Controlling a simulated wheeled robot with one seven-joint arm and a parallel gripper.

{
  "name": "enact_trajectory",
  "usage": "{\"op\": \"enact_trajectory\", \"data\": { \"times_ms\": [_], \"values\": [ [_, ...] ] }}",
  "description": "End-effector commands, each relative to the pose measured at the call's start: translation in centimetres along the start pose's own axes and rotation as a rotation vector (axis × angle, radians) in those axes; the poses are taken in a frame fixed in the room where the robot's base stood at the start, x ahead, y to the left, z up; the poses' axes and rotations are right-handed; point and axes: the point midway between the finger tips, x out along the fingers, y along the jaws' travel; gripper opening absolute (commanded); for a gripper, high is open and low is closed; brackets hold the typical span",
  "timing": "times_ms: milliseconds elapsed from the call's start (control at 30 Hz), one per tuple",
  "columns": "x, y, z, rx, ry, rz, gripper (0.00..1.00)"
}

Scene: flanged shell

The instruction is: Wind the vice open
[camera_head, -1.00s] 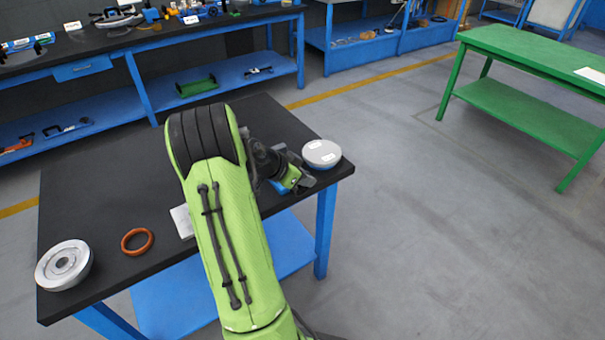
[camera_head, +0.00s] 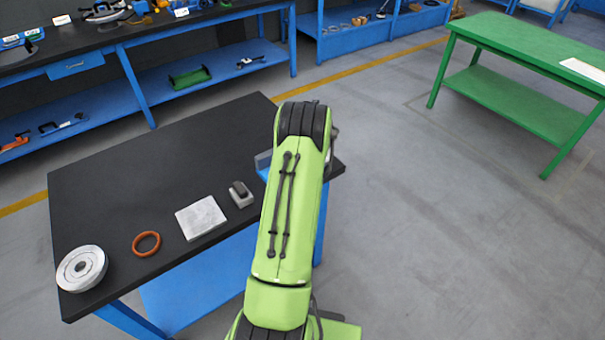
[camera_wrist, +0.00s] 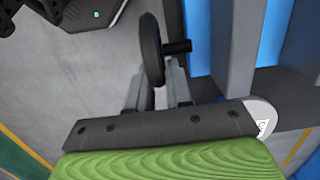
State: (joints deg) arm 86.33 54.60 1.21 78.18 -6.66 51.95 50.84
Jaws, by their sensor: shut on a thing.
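The vice shows in the wrist view as blue upright parts (camera_wrist: 198,38) with grey faces between them. In the head view only a blue and grey piece of the vice (camera_head: 263,174) shows at the table's right end; my arm hides the rest. A dark handwheel (camera_wrist: 151,48) with a short black crank handle (camera_wrist: 178,47) stands beside the vice, edge-on in the wrist view. My gripper (camera_wrist: 158,84) has its grey fingers on either side of the wheel's lower rim and is shut on it. My arm hides the gripper in the head view.
The black table (camera_head: 130,190) carries a round flanged metal part (camera_head: 82,268), an orange ring (camera_head: 146,243), a pale square plate (camera_head: 201,217) and a small grey-black block (camera_head: 241,194). A pale rounded part (camera_wrist: 262,117) shows near my gripper. A green table (camera_head: 520,50) stands apart at right.

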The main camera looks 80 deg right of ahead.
Motion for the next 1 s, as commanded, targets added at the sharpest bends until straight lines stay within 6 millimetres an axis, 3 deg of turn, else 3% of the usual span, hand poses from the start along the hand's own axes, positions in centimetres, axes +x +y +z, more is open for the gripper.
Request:
{"op": "enact_trajectory", "data": {
  "times_ms": [400,967,1000],
  "values": [
    [0.58,0.04,-0.09,0.000,-0.203,0.002,0.00],
    [0.84,0.04,-0.08,0.000,-0.234,0.003,0.00],
    [0.84,0.04,-0.08,0.000,-0.234,0.004,0.21]
  ]
}}
